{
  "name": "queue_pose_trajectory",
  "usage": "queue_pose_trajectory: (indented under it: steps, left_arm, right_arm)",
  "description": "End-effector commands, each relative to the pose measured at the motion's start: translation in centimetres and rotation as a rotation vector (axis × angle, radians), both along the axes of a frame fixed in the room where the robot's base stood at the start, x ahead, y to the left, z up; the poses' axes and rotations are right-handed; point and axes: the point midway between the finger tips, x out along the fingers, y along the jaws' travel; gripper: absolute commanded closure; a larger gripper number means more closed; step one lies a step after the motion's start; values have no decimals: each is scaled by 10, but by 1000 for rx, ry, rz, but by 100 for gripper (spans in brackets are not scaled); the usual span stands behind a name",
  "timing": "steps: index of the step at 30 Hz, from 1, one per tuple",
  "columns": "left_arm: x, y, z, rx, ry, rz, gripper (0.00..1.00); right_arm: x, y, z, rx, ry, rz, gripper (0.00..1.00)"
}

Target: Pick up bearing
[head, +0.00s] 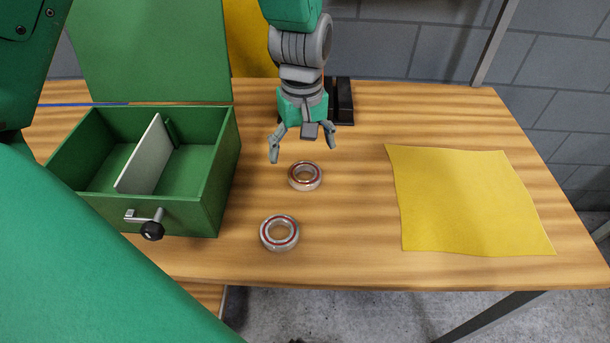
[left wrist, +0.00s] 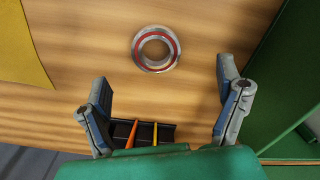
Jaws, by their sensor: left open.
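Two ring-shaped metal bearings lie flat on the wooden table. One bearing (head: 305,176) is just below and in front of my left gripper; the other bearing (head: 279,233) lies nearer the table's front edge and shows a red ring. My left gripper (head: 302,148) points down above the table, open and empty, its fingers spread and apart from both bearings. In the left wrist view, a single red-ringed bearing (left wrist: 156,48) lies beyond the open fingers (left wrist: 165,112). My right gripper is not in view.
A green open box (head: 225,180) with a white divider and a front latch stands left of the bearings. A yellow cloth (head: 470,200) lies flat to the right. A black holder (head: 344,102) stands behind the gripper. The table between bearings and cloth is clear.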

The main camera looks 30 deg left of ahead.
Motion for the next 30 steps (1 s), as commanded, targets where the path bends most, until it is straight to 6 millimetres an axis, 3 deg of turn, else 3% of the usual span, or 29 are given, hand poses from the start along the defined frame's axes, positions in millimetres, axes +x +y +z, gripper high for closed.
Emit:
queue_pose_trajectory:
  steps: [3,10,18,27,28,30]
  left_arm:
    - [0,2,-20,-3,3,0,14]
    - [2,3,-36,-4,2,-1,14]
    - [10,2,-74,-2,2,-1,14]
    - [10,2,-79,-2,-1,-1,14]
    - [10,2,-79,-2,-1,-1,18]
    - [10,3,-79,-2,0,-1,42]
  right_arm:
    - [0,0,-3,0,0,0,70]
    - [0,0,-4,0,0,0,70]
    - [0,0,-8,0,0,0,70]
    - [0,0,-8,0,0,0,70]
    - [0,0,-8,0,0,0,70]
    - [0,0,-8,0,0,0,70]
